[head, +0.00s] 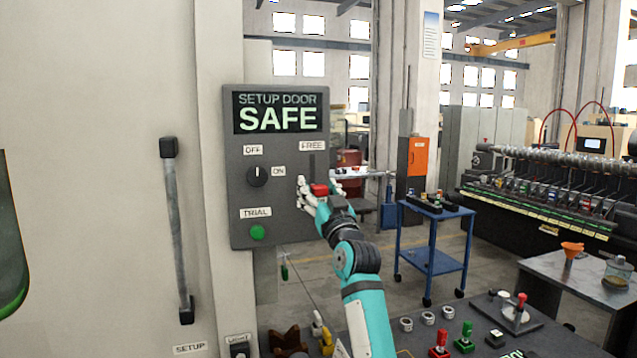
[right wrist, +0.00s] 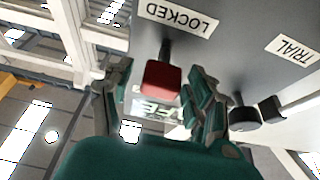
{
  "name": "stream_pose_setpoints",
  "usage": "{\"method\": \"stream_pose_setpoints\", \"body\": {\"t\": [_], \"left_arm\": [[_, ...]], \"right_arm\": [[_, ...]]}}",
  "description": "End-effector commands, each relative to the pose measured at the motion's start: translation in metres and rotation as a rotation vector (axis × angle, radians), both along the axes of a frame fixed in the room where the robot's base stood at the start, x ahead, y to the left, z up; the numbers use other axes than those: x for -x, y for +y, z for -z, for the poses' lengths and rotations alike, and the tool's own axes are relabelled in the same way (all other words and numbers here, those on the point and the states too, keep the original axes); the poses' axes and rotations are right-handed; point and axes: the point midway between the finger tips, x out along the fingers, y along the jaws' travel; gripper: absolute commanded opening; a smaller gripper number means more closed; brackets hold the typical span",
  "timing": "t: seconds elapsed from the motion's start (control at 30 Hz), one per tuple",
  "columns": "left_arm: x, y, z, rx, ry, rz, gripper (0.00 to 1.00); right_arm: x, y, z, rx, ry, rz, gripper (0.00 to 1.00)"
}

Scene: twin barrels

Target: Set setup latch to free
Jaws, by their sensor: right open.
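The setup latch is a red block handle (head: 319,189) in an upright slot on the right side of the grey panel (head: 240,190). The FREE label (head: 312,146) is above the slot. The handle is low in the slot; in the right wrist view the red handle (right wrist: 162,79) is beside the LOCKED label (right wrist: 178,18). My right gripper (head: 317,186) is at the handle, with its open fingers (right wrist: 155,84) on either side of it. Whether they touch it I cannot tell. My left gripper is not in view.
The panel's screen (head: 278,113) reads SETUP DOOR SAFE. A black OFF/ON knob (head: 258,176) and a green TRIAL button (head: 257,232) are left of the latch. A door with a long handle (head: 176,235) is at the left. A console with red and green levers (head: 440,340) is at the lower right.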

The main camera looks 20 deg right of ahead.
Motion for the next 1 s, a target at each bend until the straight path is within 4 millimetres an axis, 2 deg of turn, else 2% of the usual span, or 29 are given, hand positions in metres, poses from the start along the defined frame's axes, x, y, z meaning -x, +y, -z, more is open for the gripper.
{"method": "stream_pose_setpoints", "body": {"t": [0.33, 0.77, 1.0], "left_arm": [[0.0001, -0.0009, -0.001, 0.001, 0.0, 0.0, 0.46], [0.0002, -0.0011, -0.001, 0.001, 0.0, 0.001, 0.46], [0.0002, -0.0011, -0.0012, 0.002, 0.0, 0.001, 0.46]], "right_arm": [[-0.0031, 0.0001, -0.0009, 0.0, 0.0, 0.0, 0.56], [-0.0029, 0.0002, -0.0008, 0.0, 0.0, 0.0, 0.0], [-0.0028, 0.0003, -0.001, 0.0, 0.0, 0.0, 0.0]]}}
